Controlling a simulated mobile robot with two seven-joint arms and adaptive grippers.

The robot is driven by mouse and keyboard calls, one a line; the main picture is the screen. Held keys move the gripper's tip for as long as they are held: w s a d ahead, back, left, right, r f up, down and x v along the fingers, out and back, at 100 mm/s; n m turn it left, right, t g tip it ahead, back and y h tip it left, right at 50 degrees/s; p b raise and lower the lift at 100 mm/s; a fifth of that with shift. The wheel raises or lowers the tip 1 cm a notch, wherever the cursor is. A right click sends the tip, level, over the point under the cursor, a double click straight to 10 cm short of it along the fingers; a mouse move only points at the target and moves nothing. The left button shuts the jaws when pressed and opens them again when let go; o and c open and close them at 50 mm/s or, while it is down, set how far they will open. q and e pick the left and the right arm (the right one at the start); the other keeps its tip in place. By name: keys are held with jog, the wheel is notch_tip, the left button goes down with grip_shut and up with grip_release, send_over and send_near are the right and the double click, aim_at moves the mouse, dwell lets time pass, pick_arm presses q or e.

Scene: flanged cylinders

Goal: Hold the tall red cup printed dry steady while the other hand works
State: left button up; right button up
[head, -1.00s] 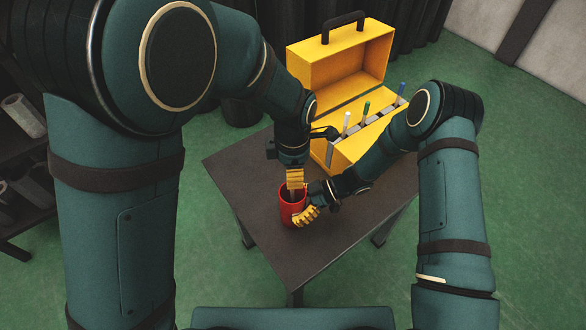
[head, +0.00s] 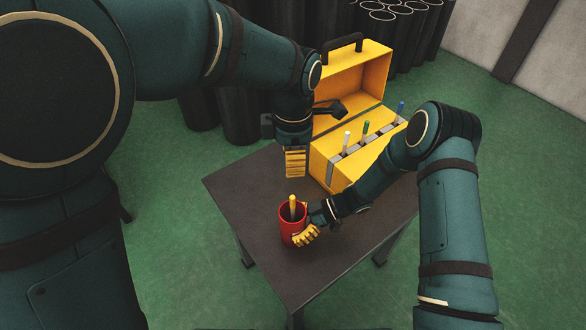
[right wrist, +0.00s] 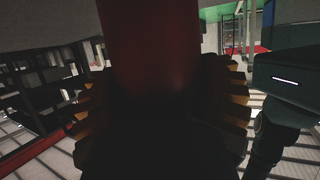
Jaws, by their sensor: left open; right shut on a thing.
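My right gripper (head: 304,236) is shut on the cup's side. In the right wrist view the dark red cup wall (right wrist: 155,50) sits between the yellow ridged fingers (right wrist: 165,105). My left gripper (head: 295,174) is open and empty, pointing down behind and above the cup, apart from it.
An open yellow toolbox (head: 350,88) stands at the back of the dark table (head: 245,190), with white, green and blue-topped sticks in a grey slotted strip (head: 366,147). My right forearm crosses in front of it. The table's front left is clear.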

dwell(0.3)
jog(key=o, duration=1.3)
jog(key=v, duration=1.2)
jog(key=shift+f, duration=0.1)
